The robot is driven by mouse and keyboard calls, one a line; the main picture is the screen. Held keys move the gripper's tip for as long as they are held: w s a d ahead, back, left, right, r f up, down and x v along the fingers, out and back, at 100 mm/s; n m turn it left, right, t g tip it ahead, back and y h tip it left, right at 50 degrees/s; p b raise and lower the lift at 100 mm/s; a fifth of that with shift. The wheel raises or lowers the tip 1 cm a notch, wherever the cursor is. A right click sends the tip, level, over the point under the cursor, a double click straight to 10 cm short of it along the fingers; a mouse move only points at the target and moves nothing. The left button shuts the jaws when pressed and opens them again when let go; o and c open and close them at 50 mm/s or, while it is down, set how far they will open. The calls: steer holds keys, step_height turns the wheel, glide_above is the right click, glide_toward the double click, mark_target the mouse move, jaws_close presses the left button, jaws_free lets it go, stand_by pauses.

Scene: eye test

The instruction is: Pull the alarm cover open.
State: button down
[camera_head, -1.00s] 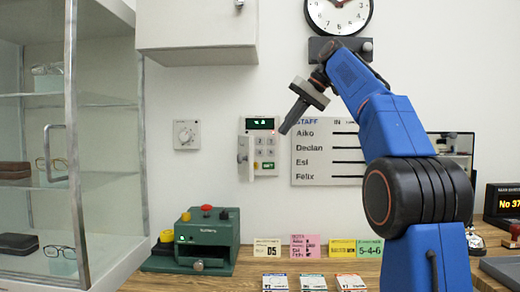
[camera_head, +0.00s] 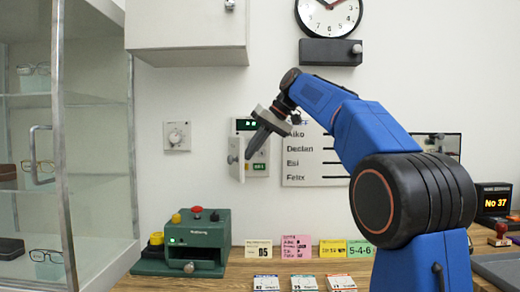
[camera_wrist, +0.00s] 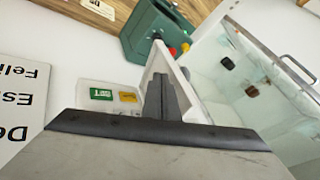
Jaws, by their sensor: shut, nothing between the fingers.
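The white alarm panel (camera_head: 262,168) is on the back wall, with a lit green display at its top. Its cover (camera_head: 236,158) stands partly open, swung out on the panel's left side, with a small knob on its face. My gripper (camera_head: 249,156) is shut and empty, its tips just right of the cover, on its inner side, in front of the keys. In the wrist view my fingers (camera_wrist: 160,97) overlap the white cover (camera_wrist: 188,88); I cannot tell whether they touch it. My gripper hides most of the keypad; a green key label (camera_wrist: 100,93) shows beside it.
A glass cabinet (camera_head: 62,150) stands at left, and a white wall cupboard (camera_head: 186,30) hangs above. A green device (camera_head: 188,243) and several cards (camera_head: 296,247) are on the counter below. A staff board (camera_head: 300,165) is right of the panel.

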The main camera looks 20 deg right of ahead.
mark_target(230, 157)
steer(key=shift+a, duration=0.4)
steer(key=shift+s+a+m+t+h, duration=0.2)
steer(key=shift+a+m, duration=0.2)
steer(key=shift+a, duration=0.15)
steer(key=shift+s+a+m+t+h, duration=0.1)
steer(key=shift+a+m+t, duration=0.1)
steer(key=shift+a+m, duration=0.25)
steer(key=a+m+t+h, duration=0.1)
steer(key=a+m, duration=0.2)
steer(key=a, duration=0.1)
steer(key=shift+w, duration=0.1)
steer(key=shift+w+a+m+t+h, duration=0.15)
steer(key=shift+w+a+m+h, duration=0.1)
steer(key=shift+a, duration=0.25)
steer(key=shift+w+a+m+t+h, duration=0.15)
steer(key=shift+a+m+h, duration=0.1)
steer(key=shift+a, duration=0.25)
steer(key=shift+w+a+m+t+h, duration=0.1)
steer(key=shift+w+a+m+h, duration=0.15)
steer(key=shift+a, duration=0.25)
